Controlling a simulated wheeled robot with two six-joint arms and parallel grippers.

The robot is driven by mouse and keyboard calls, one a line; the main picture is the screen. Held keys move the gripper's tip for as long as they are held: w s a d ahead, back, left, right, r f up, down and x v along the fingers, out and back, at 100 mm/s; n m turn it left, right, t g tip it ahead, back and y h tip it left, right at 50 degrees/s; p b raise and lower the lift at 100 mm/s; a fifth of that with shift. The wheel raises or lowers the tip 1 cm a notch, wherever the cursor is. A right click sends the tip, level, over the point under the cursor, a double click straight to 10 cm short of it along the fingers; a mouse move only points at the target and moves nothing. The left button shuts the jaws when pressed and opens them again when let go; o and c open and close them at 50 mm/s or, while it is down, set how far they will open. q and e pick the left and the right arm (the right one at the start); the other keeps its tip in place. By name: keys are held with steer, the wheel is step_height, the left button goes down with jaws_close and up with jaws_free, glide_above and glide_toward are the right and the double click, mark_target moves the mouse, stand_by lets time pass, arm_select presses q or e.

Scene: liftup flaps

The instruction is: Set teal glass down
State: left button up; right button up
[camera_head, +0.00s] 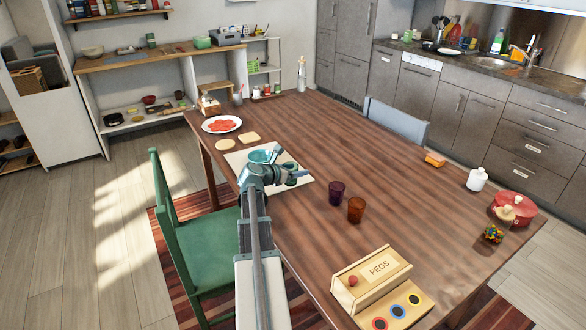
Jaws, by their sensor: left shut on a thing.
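The teal glass (260,156) shows as a teal rim and side just beyond my left gripper (275,165), over a pale mat (236,159) on the wooden table. My left gripper is shut on the teal glass. The gripper and wrist hide much of the glass. I cannot tell whether its base touches the mat. My right gripper is not in view.
A plate of red slices (222,124) and bread slices (249,137) lie beyond the mat. A purple glass (337,193) and an amber glass (355,210) stand to the right. A pegs box (371,279) is at the near edge. The table's middle is clear.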

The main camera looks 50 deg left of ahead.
arm_select(q)
steer(key=w+a, duration=0.1)
steer(key=a, duration=0.1)
steer(key=w+a, duration=0.3)
steer(key=a, duration=0.2)
steer(key=shift+w+f+b, duration=0.35)
steer(key=shift+w+f, duration=0.05)
steer(key=shift+f+b, duration=1.7)
steer(key=shift+f, duration=0.05)
steer(key=shift+f, duration=0.1)
steer(key=shift+f, duration=0.15)
steer(key=o, duration=1.4)
steer(key=shift+o, duration=0.2)
steer(key=shift+r, duration=0.25)
steer(key=shift+s+d+r, duration=0.15)
steer(key=shift+s+r, duration=0.05)
steer(key=shift+s, duration=0.1)
steer(key=p+v, duration=0.4)
steer(key=v, duration=0.7)
steer(key=shift+s+r+p, duration=0.1)
steer(key=shift+s+p, duration=0.05)
steer(key=shift+p, duration=0.15)
